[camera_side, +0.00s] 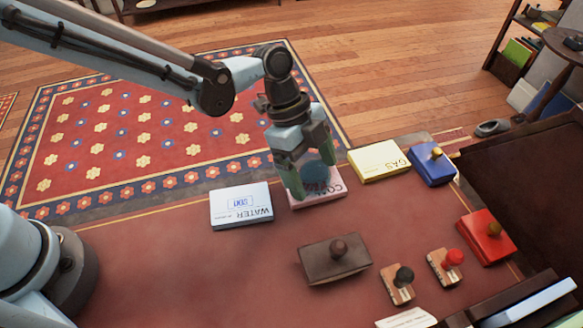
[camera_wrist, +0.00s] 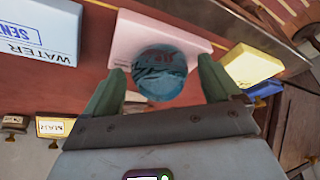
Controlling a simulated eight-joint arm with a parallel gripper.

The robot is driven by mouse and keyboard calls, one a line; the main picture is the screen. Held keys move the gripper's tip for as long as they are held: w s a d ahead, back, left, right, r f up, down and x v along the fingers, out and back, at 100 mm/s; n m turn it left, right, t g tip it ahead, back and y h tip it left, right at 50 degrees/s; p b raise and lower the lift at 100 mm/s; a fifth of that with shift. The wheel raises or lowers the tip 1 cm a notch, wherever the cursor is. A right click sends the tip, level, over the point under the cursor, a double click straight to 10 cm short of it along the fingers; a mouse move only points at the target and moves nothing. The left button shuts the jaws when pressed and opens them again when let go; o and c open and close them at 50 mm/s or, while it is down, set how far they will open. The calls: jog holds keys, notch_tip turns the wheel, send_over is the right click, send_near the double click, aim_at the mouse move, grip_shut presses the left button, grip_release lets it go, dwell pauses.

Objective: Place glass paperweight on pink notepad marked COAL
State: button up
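The glass paperweight (camera_side: 317,177) is a rounded blue-teal glass piece. It sits over the pink notepad (camera_side: 327,200) marked COAL and appears to rest on it. My gripper (camera_side: 312,180) points down at the pad with a finger on either side of the paperweight. In the wrist view the paperweight (camera_wrist: 159,73) lies between the two green fingers, with a gap on each side, so the gripper is open around it. The pink notepad (camera_wrist: 137,37) shows behind it; the contact under the paperweight is hidden.
The white WATER notepad (camera_side: 241,206) lies left of the pink one, and the yellow GAS notepad (camera_side: 378,161) lies to the right. A blue box (camera_side: 431,170), red box (camera_side: 487,238), dark blotter (camera_side: 335,262) and two stamps (camera_side: 398,285) (camera_side: 445,267) occupy the right side. The desk's left front is clear.

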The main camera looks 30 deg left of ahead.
jog(key=shift+r, duration=0.1)
jog(key=s+v, duration=0.1)
jog(key=v, duration=1.1)
jog(key=s+a+n+t+y, duration=0.2)
jog(key=s+a+n+t, duration=0.2)
jog(key=a+n, duration=0.6)
jog(key=s+a+n+t+y, duration=0.2)
jog(key=s+a+n+t, duration=0.2)
jog(key=a+n, duration=0.6)
jog(key=a, duration=0.3)
jog(key=shift+a+r+y, duration=0.3)
jog(key=shift+y, duration=0.1)
